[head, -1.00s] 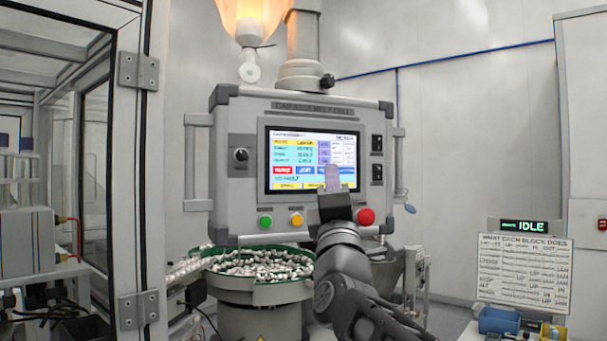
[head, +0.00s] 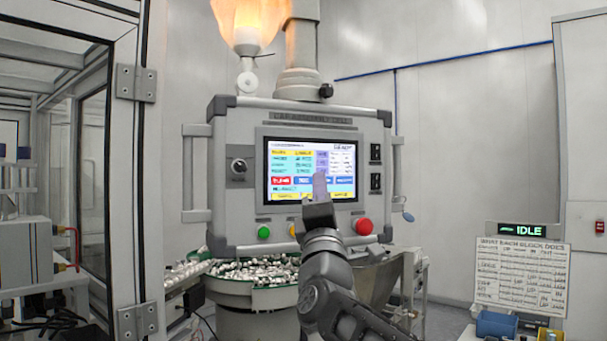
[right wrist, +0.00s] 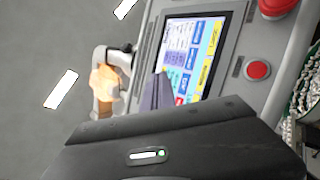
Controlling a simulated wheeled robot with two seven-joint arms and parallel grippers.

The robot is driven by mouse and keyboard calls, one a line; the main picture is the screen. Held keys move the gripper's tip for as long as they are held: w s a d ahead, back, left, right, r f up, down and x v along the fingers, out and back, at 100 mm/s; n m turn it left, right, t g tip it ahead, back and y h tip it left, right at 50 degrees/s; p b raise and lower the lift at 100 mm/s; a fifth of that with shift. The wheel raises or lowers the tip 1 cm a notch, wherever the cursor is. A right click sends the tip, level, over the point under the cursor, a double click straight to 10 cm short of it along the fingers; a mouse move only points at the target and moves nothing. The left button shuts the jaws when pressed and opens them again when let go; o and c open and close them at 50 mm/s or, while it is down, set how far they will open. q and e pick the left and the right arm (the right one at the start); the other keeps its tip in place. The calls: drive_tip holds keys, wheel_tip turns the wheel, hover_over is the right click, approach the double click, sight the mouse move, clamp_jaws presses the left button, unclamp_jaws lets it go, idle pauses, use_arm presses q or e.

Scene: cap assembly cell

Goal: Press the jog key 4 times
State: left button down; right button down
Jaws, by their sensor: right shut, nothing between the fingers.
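The touch screen (head: 283,160) on the grey control panel (head: 233,205) is lit, with rows of coloured keys; the lettering is too blurred to tell the jog key for sure. A row of red and blue keys runs across its lower part. My right gripper (head: 320,180) is shut and empty, its fingertips in front of the screen's lower right-middle, covering part of it. Whether it touches the glass I cannot tell. In the right wrist view the fingers (right wrist: 162,92) point at the screen (right wrist: 195,55), beside its coloured keys. My left gripper is not in view.
Below the screen sit a green button (head: 264,232) and a red button (head: 363,226); my gripper is close to the yellow one between them. A bowl of small parts (head: 255,270) stands below. A display at right (head: 522,230) reads IDLE.

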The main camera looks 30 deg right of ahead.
sight(303, 181)
drive_tip(key=w+p, duration=0.2)
drive_tip(key=w, duration=0.1)
drive_tip(key=w+p, duration=0.1)
drive_tip(key=shift+w+d, duration=0.15)
drive_tip(key=shift+d, duration=0.25)
idle(1.7)
drive_tip(key=shift+w+r+p, duration=0.1)
drive_tip(key=shift+w+p, duration=0.1)
drive_tip(key=shift+p, duration=0.15)
drive_tip(key=shift+w, duration=0.25)
